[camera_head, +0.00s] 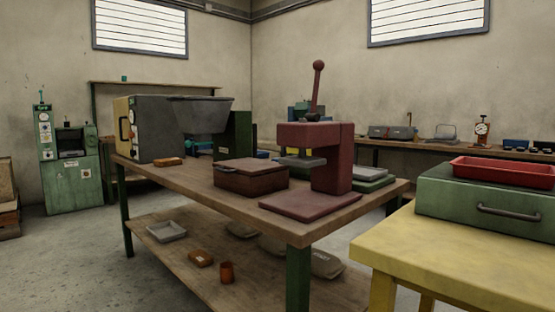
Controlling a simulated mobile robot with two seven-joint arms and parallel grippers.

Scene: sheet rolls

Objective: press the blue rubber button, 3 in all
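I cannot make out a blue rubber button for certain. Small blue shapes show on the back bench at the right: one blue box (515,145) and another blue box (543,147). A blue-green machine (300,111) stands behind the wooden table, partly hidden by the dark red press (331,160). The press has an upright lever with a ball top and stands on the table's right end. Neither of my grippers is in view.
The wooden table (232,190) also carries a grey hopper machine (160,128) and a brown lidded box (251,178). A yellow table (450,250) with a green case (487,206) and red tray (505,172) is at right. Open floor (70,262) lies at left.

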